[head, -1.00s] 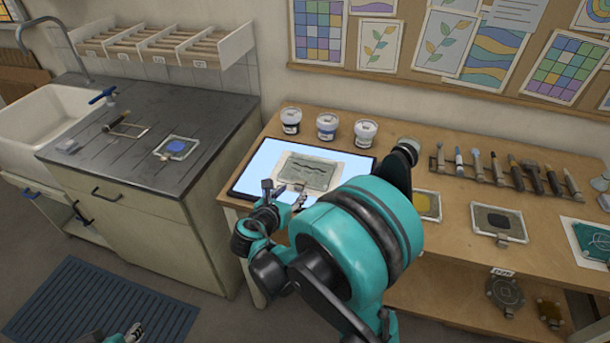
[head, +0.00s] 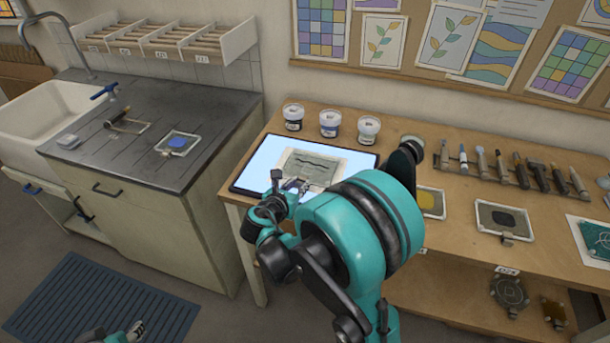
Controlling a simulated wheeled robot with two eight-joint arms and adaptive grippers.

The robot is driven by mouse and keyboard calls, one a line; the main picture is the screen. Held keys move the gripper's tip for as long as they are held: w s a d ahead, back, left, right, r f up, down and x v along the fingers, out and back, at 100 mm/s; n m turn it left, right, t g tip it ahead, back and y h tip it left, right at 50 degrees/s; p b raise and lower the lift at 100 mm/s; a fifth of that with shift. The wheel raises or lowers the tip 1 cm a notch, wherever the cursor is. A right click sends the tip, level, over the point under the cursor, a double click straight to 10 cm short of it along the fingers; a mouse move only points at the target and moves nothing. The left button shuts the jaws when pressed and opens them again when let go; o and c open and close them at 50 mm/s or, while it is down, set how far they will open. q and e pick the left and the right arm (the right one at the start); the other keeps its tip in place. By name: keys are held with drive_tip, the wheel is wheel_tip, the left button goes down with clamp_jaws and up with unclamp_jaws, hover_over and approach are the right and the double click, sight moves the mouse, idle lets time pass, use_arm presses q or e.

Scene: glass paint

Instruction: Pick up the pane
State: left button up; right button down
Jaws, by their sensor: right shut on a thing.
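A grey-green pane (head: 312,164) with dark wavy lines lies on a pale sheet on the lit light panel (head: 255,172) at the left end of the wooden bench. My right gripper (head: 291,186) is at the pane's near edge, shut on it. The fingers and wrist hide part of that near edge. I cannot tell whether the pane is lifted off the panel. My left gripper (head: 136,329) is low at the bottom edge of the view, away from the bench; its jaws are too small to read.
Three paint jars (head: 330,123) stand behind the panel. Brushes and tools (head: 520,168) lie in a rack to the right. A yellow pane (head: 431,203) and a grey pane (head: 503,219) lie on the bench. A blue-marked pane (head: 178,143) lies on the sink counter.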

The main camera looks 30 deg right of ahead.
drive_tip(key=shift+r+p, duration=0.3)
drive_tip(key=shift+r, duration=0.2)
drive_tip(key=r+p, duration=0.1)
drive_tip(key=r, duration=0.1)
drive_tip(key=r+p, duration=0.1)
drive_tip(key=r, duration=0.1)
drive_tip(key=shift+s+d, duration=0.1)
drive_tip(key=shift+d, duration=0.1)
drive_tip(key=s+d+r+p, duration=0.4)
drive_tip(key=s+d+r, duration=0.1)
drive_tip(key=d, duration=0.4)
drive_tip(key=shift+s+d+r, duration=0.15)
drive_tip(key=shift+d+r, duration=0.25)
drive_tip(key=shift+r, duration=0.1)
